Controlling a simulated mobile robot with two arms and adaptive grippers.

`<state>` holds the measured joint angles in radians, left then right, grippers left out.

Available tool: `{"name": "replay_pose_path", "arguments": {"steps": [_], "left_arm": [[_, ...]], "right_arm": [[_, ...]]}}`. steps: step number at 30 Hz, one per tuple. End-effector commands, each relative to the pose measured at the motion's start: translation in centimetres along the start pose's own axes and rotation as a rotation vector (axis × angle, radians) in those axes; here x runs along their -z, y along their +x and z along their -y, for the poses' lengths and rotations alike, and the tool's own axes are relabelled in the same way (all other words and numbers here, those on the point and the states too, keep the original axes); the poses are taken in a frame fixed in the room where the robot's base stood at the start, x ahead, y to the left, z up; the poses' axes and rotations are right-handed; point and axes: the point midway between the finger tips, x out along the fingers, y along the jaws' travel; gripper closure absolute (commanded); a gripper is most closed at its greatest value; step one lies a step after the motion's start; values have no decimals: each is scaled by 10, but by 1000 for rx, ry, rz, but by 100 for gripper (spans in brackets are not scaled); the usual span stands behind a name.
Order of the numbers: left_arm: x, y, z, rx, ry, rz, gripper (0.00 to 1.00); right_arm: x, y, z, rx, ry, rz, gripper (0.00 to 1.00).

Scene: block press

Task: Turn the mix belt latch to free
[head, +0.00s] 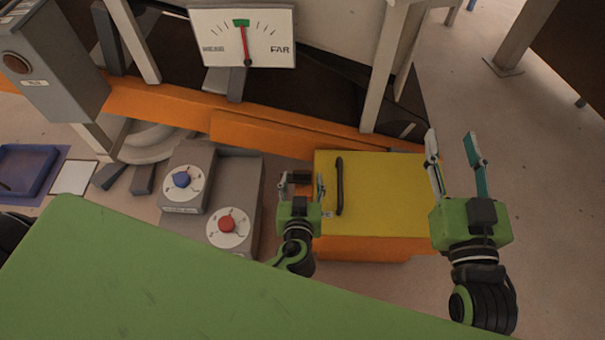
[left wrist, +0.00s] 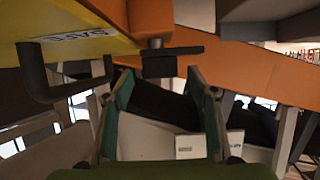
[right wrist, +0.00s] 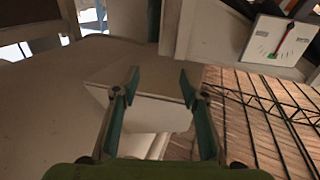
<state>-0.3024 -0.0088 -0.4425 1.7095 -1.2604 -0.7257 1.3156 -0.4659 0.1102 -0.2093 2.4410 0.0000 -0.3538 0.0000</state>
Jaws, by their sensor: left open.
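A short dark bar on an orange pivot, which looks like the latch (left wrist: 172,63), shows in the left wrist view beside the yellow-topped box. It lies crosswise just beyond my left fingertips. In the head view the dark latch (head: 300,177) shows between the fingers of my left gripper (head: 301,184), at the box's left side. My left gripper (left wrist: 160,80) is open; I cannot tell whether it touches the bar.
The yellow box lid (head: 385,190) has a black handle (head: 339,186) close to my left gripper. Grey consoles with a blue knob (head: 182,180) and a red knob (head: 227,224) stand left of it. An orange beam (head: 270,132) runs behind, below a dial (head: 243,38). A green surface (head: 160,275) fills the front.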

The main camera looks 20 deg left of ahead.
Motion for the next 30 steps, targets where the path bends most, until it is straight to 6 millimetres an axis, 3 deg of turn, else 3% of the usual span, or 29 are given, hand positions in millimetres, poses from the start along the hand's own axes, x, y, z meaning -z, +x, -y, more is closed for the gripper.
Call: {"name": "replay_pose_path", "arguments": {"steps": [6,18,23,30], "left_arm": [[0,29,0,0,2,-1,47],[0,36,0,0,0,0,47],[0,36,0,0,0,0,86],[0,35,0,-6,3,0,86]], "right_arm": [[19,1,2,5,2,-92,60],[25,0,3,6,3,-119,60],[25,0,3,6,3,-119,60],[25,0,3,6,3,-115,60]]}}
